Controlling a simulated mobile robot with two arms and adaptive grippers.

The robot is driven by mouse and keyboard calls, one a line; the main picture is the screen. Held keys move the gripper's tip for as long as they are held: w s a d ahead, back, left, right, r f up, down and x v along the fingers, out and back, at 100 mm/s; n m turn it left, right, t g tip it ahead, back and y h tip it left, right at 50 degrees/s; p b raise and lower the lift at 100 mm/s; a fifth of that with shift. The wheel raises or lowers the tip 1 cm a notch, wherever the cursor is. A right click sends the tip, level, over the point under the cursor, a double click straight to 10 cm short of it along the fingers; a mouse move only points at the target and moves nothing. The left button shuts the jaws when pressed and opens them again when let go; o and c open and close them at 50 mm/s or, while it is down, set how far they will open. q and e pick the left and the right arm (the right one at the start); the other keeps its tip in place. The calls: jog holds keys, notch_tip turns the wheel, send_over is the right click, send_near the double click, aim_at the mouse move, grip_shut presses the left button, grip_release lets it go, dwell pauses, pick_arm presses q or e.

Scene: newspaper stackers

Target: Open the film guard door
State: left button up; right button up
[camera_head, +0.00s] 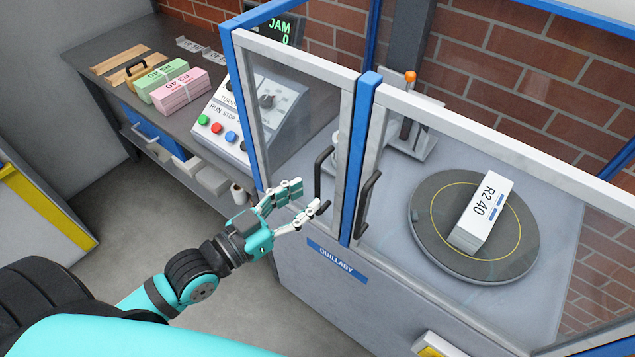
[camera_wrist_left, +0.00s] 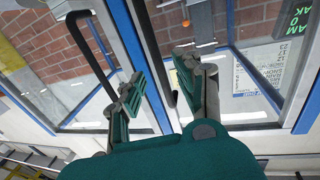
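The film guard has two clear doors in white and blue frames, a left door (camera_head: 298,62) and a right door (camera_head: 366,145), both looking shut. The left door has a black bar handle (camera_head: 319,172) and the right door a similar black handle (camera_head: 369,200). My left gripper (camera_head: 309,197) is open at the left handle's lower end. In the left wrist view, the open fingers (camera_wrist_left: 160,90) have a dark upright handle (camera_wrist_left: 166,70) in the gap between them; contact cannot be told. The other handle (camera_wrist_left: 88,50) lies outside the fingers. My right gripper is not in view.
Behind the guard, a round turntable (camera_head: 425,215) carries a white bundle marked R2 40 (camera_head: 483,212). A control panel (camera_head: 243,118) with coloured buttons stands left of the guard. Pink (camera_head: 180,90) and green bundles (camera_head: 158,78) lie on the bench. Floor is clear below my left arm.

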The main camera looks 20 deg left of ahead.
aim_at(318, 211)
pick_arm(q)
jog(key=shift+p+x, duration=0.4)
jog(key=shift+x, duration=1.8)
grip_shut()
